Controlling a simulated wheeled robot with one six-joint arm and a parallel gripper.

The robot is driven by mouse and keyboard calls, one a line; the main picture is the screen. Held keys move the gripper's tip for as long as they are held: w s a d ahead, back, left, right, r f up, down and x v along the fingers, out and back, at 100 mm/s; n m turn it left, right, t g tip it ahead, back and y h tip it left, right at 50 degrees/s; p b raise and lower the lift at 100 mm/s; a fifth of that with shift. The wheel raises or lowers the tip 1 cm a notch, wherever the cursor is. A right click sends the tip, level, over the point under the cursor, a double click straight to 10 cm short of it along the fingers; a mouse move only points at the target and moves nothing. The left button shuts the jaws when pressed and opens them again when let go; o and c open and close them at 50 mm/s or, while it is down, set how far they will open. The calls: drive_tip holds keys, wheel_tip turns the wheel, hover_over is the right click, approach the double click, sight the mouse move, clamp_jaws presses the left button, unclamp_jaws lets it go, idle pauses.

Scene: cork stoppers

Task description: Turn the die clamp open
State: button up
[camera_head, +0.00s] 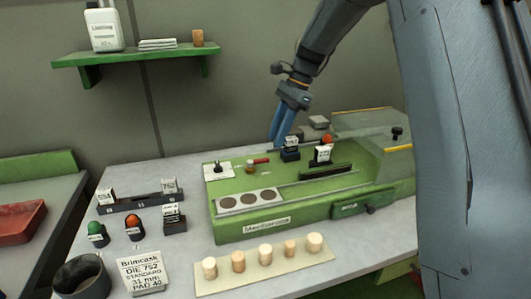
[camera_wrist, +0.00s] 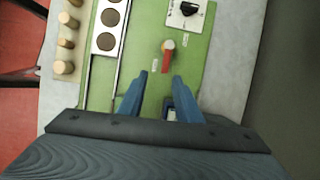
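A red lever (camera_head: 261,160) with a round tan hub sits on the green machine (camera_head: 250,227); it looks like the die clamp, though the small labels beside it are unreadable. In the wrist view the lever (camera_wrist: 168,60) points down the picture toward my fingers. My gripper (camera_head: 278,140) is above the machine's back edge; in the wrist view its two blue fingers (camera_wrist: 160,92) are apart with nothing held. The lever is ahead of the fingertips and not between them. A dark die block with a white label (camera_head: 291,147) stands near the fingers on the machine.
A black knob on a white plate (camera_head: 217,169) is left of the lever. A second labelled block (camera_head: 323,153) and a clear cover (camera_head: 375,130) are to the right.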

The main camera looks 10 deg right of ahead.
sight(262, 159)
drive_tip(key=shift+m, duration=0.3)
drive_tip(key=x, duration=0.2)
drive_tip(key=p+x, duration=0.1)
drive_tip(key=x, duration=0.2)
drive_tip(key=w+a+p+x, duration=0.1)
drive_tip(key=x, duration=0.1)
drive_tip(key=shift+c, duration=0.4)
clamp_jaws()
